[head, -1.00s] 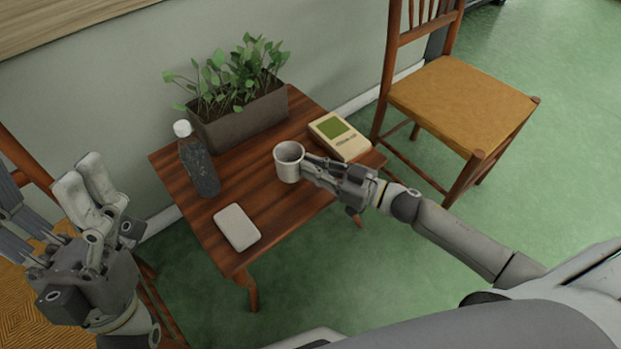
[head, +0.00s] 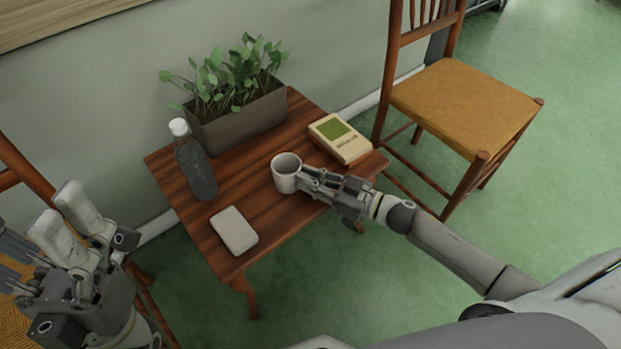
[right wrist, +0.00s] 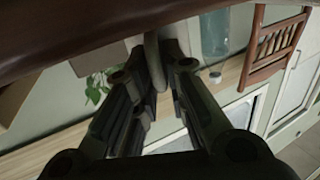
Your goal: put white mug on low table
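The white mug (head: 284,178) is upright at the front right part of the low table (head: 258,205). It stands on the tabletop or just above it; I cannot tell which. My right gripper (head: 307,178) reaches in from the right and is closed around the mug's handle side. In the right wrist view a pale curved part of the mug (right wrist: 152,62) sits between the two fingertips. My left gripper (head: 40,225) is at the lower left, empty, with its fingers spread, away from the table.
A chair (head: 465,105) stands at right. Bare tabletop lies around the mug.

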